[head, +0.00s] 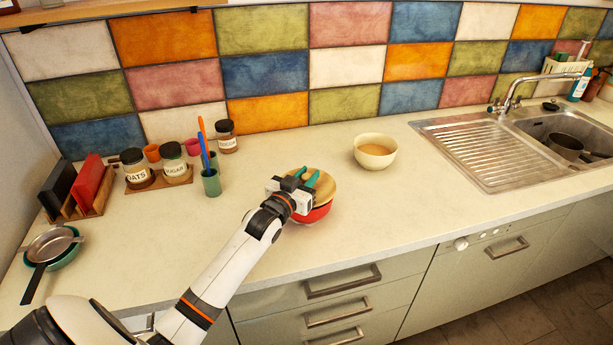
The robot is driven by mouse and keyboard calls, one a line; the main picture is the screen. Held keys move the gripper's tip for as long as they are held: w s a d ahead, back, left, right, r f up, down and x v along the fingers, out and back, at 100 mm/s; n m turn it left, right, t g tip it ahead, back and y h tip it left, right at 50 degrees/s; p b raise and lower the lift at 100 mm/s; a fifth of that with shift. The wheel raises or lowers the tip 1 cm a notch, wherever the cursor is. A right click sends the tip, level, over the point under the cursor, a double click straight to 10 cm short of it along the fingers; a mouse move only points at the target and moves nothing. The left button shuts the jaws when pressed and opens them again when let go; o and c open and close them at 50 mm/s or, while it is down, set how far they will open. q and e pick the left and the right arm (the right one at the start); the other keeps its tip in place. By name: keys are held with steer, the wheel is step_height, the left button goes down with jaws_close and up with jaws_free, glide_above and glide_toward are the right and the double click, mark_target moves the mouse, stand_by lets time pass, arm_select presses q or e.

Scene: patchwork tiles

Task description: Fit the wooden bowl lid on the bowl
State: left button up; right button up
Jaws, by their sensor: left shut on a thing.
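The round wooden lid (324,188) is at the middle of the counter, over a red bowl (319,213). The lid covers most of the bowl's opening, and the red side shows below it. I cannot tell whether the lid rests on the rim or is held just above it. My left gripper (311,178), with teal fingers, is at the top of the lid and shut on it. The gripper body hides the lid's left part and some of the bowl. My right gripper is not in view.
A cream bowl (375,153) stands behind and to the right. A green cup with utensils (211,182) and jars (174,163) stand to the left. A sink with a drainboard (481,156) is at the right. The counter between the red bowl and the drainboard is clear.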

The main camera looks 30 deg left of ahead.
arm_select(q)
steer(key=shift+f+b, duration=0.35)
steer(key=shift+f, duration=0.3)
steer(key=o, duration=1.1)
steer(key=shift+s+f, duration=0.1)
steer(key=shift+s, duration=0.45)
steer(key=shift+s+d+b, duration=0.15)
steer(key=shift+s+b, duration=0.15)
steer(key=shift+s, duration=1.5)
steer(key=shift+s+d+b, duration=0.15)
steer(key=shift+s+b, duration=0.1)
steer(key=shift+s, duration=1.6)
steer(key=shift+s+d+b, duration=0.15)
steer(key=shift+s+b, duration=0.15)
steer(key=shift+s, duration=1.5)
